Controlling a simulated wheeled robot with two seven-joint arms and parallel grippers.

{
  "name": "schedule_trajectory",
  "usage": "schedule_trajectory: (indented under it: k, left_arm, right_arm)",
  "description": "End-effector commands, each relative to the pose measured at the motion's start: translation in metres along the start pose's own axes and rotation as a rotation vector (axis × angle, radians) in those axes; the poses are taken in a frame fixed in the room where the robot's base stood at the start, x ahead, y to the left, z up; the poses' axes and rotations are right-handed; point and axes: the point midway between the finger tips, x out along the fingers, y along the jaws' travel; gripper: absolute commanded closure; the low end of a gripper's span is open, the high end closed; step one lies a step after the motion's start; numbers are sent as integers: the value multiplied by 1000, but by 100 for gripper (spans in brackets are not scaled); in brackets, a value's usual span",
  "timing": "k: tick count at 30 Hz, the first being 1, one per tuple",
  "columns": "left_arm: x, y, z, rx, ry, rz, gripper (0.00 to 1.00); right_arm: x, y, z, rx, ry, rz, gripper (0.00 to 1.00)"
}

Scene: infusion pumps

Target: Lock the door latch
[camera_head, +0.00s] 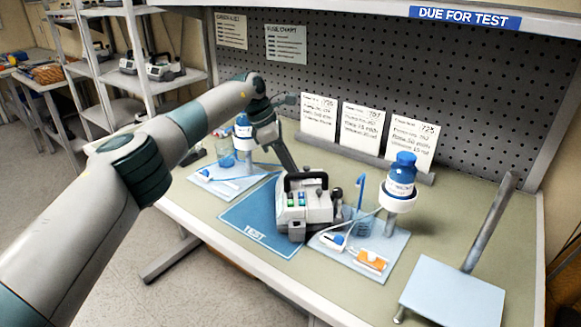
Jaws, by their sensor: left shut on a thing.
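The infusion pump (291,213) stands upright on the blue TEST mat (243,212), with a black handle (306,176) on top and small green and blue panels in front. A dark round knob (337,193) sticks up at its right side; I cannot tell whether this is the door latch, or whether the door is locked. My left gripper (292,167) reaches down from behind and left and is shut at the pump's handle. Its fingertips are small and partly hidden there. My right gripper is not in view.
A stand with a blue-capped bottle (401,175) and tubing is close to the pump's right, on a pale tray (376,263) with an orange item. Another bottle stand (243,132) is at left. A scale-like plate (453,290) is at front right. Cards (362,130) line the back.

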Motion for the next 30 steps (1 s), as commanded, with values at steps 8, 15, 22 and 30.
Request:
schedule_trajectory:
  k: [8,15,22,30]
  left_arm:
    - [0,0,0,0,2,-1,73]
    - [0,0,0,-1,1,0,73]
    - [-5,0,-1,-1,1,1,73]
    - [-36,1,-1,-1,1,3,73]
  right_arm:
    - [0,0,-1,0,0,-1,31]
    - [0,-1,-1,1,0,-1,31]
    - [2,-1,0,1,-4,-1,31]
    - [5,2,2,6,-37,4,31]
